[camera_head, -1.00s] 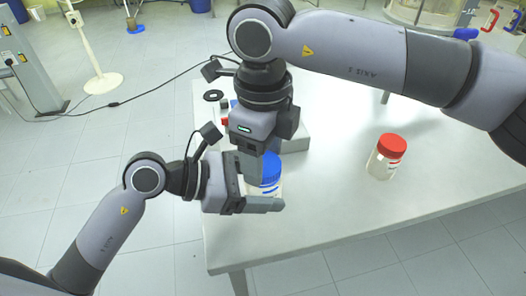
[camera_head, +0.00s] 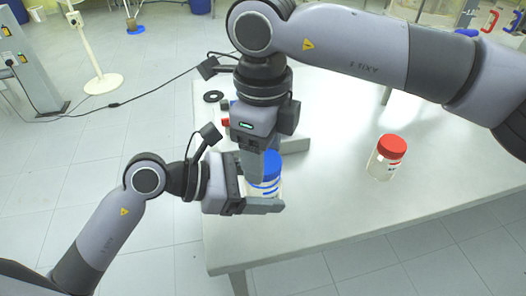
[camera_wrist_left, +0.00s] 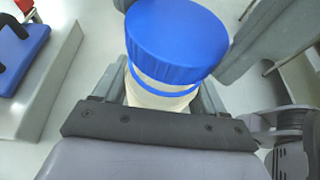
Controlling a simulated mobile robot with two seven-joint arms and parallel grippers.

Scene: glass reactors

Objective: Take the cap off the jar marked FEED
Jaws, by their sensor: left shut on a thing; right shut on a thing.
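A jar with a blue cap stands upright between my grippers near the table's left edge; no name on it is legible. My left gripper (camera_head: 262,203) is shut around the jar body (camera_wrist_left: 155,98), low down. The blue cap (camera_head: 273,162) sits above it; in the left wrist view the cap (camera_wrist_left: 178,38) shows with a blue ring under it on the jar. My right gripper (camera_head: 262,170) comes down from above and is shut on the cap, hiding its left side. A second jar with a red cap (camera_head: 392,147) stands apart to the right.
The white table (camera_head: 345,220) is clear between the two jars and in front of them. A black ring (camera_head: 213,96) and a small red part (camera_head: 225,122) lie behind my right gripper, beside a grey block (camera_head: 297,143). A cable runs across the floor at left.

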